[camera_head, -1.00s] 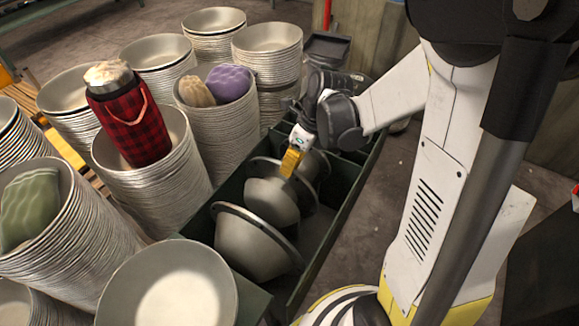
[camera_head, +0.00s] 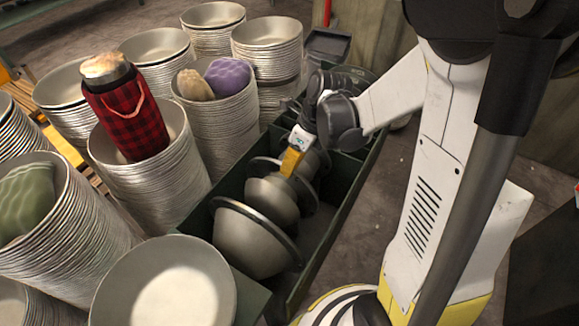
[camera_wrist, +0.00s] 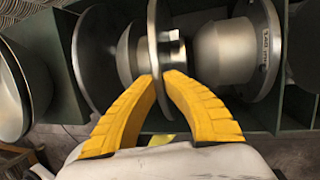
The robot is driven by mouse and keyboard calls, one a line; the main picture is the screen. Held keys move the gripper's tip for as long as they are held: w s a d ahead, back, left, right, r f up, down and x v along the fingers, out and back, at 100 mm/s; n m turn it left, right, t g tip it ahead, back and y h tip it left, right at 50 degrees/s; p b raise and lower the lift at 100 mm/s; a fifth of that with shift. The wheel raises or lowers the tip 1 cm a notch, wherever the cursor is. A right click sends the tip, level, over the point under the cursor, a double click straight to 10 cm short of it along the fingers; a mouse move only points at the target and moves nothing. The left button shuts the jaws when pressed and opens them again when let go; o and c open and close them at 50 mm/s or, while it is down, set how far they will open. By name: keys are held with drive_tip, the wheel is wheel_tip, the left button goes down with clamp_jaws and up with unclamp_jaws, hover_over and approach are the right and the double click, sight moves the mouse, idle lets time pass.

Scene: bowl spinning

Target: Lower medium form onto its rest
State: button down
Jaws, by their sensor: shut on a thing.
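The medium form (camera_head: 271,201) is a grey metal bowl-shaped piece with a flat flange. It lies on its side in the green crate (camera_head: 327,238), between a larger form (camera_head: 247,243) and a smaller one (camera_head: 319,160). My gripper (camera_head: 289,172) comes from above with yellow fingers on the medium form's edge. In the wrist view, the gripper (camera_wrist: 161,78) is shut with a thin flange (camera_wrist: 153,42) between its fingers. The underside of the medium form and its rest are hidden, so I cannot tell whether they touch.
Stacks of metal bowls (camera_head: 150,180) crowd the left, close to the crate. A tartan-wrapped flask (camera_head: 130,115) stands in one stack. Purple cloth (camera_head: 229,77) and green cloth (camera_head: 28,198) lie in others. The crate walls and neighbouring forms leave little room around my gripper.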

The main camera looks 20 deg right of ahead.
drive_tip(key=shift+f, duration=0.2)
drive_tip(key=shift+f+b, duration=0.35)
drive_tip(key=shift+b, duration=0.15)
drive_tip(key=shift+f, duration=0.3)
drive_tip(key=c, duration=1.5)
unclamp_jaws()
drive_tip(key=shift+c, duration=0.2)
drive_tip(key=v, duration=1.2)
